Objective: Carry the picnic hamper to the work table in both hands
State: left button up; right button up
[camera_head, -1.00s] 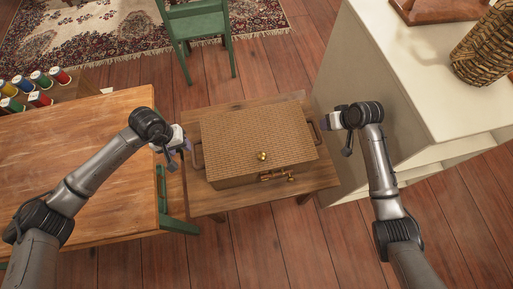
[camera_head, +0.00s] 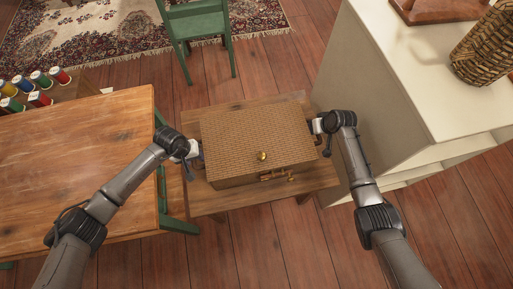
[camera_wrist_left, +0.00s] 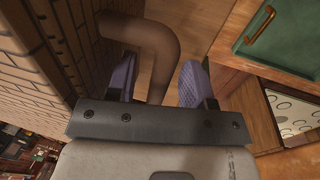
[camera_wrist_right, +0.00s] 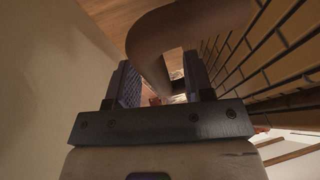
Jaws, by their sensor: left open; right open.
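The picnic hamper (camera_head: 256,140) is a closed woven box with a brass clasp at its front. It sits on a small low wooden table (camera_head: 235,197). My left gripper (camera_head: 194,155) is open at the hamper's left side. In the left wrist view the brown handle (camera_wrist_left: 150,55) passes between its open fingers (camera_wrist_left: 158,85). My right gripper (camera_head: 318,126) is open at the hamper's right side. In the right wrist view the handle (camera_wrist_right: 150,60) lies between its open fingers (camera_wrist_right: 162,85). The work table (camera_head: 80,165), a wooden top with green legs, stands to the left.
Several thread spools (camera_head: 40,78) stand at the work table's far left. Its nearer top is bare. A pale shelf unit (camera_head: 400,90) with a wicker basket (camera_head: 485,45) stands close on the right. A green chair (camera_head: 197,25) stands behind on the rug (camera_head: 110,30).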

pick_arm(q)
jog(key=shift+c, duration=0.3)
pick_arm(e)
jog(key=shift+c, duration=0.2)
pick_arm(q)
grip_shut()
pick_arm(e)
grip_shut()
dwell(0.6)
pick_arm(q)
jog(key=shift+r, duration=0.15)
pick_arm(e)
jog(key=shift+w+r, duration=0.1)
jog(key=shift+r, duration=0.05)
